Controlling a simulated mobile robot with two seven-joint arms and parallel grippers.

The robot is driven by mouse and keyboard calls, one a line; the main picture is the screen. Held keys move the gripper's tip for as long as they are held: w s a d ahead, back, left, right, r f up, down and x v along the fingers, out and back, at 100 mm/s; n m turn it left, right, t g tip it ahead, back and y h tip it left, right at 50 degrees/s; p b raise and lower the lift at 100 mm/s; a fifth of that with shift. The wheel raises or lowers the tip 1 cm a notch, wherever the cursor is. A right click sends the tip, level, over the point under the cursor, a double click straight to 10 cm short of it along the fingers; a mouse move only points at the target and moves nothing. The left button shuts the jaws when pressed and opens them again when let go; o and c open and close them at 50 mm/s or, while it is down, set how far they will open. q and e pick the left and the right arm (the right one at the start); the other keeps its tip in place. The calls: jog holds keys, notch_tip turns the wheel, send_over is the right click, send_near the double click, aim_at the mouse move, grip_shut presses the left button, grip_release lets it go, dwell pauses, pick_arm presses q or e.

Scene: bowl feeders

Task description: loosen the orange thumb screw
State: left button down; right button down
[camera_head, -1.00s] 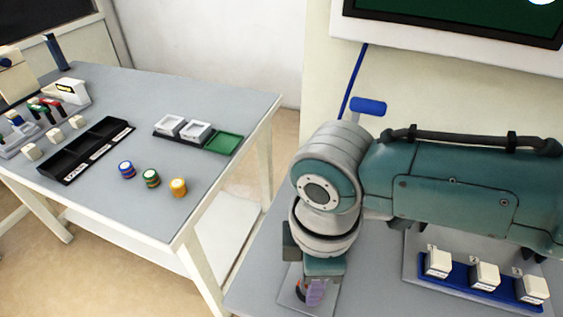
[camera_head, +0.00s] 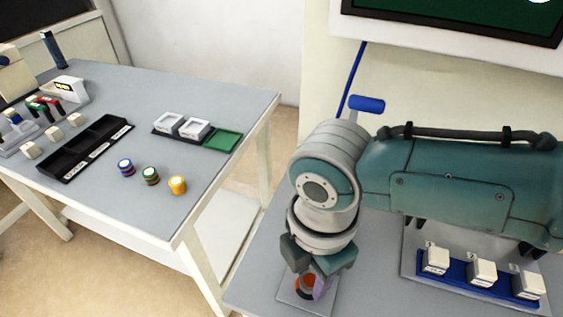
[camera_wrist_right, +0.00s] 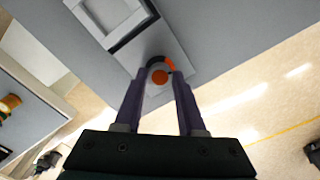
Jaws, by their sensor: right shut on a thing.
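The orange thumb screw (camera_head: 304,284) shows at the bottom of the head view, partly covered by my right gripper (camera_head: 317,288). It sits on a grey plate (camera_head: 291,297) on the near bench. In the right wrist view the orange screw (camera_wrist_right: 159,77) lies between the fingertips of my right gripper (camera_wrist_right: 157,80), with a black and orange ring-shaped part around its far side. The two purple fingers are closed on the screw from both sides. My left gripper is in neither view.
A blue rack (camera_head: 457,272) with white blocks stands to the right on the near bench. On the left table are a black tray (camera_head: 84,151), a green tray (camera_head: 222,140) and coloured round stacks (camera_head: 151,176). A floor gap separates the tables.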

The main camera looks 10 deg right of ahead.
aim_at(309, 281)
jog(key=c, duration=0.5)
grip_release()
jog(key=shift+r, duration=0.1)
jog(key=shift+r, duration=0.3)
notch_tip(309, 281, up, 9)
jog(key=p, duration=0.3)
jog(key=shift+a+r, duration=0.1)
jog(key=shift+a, duration=0.05)
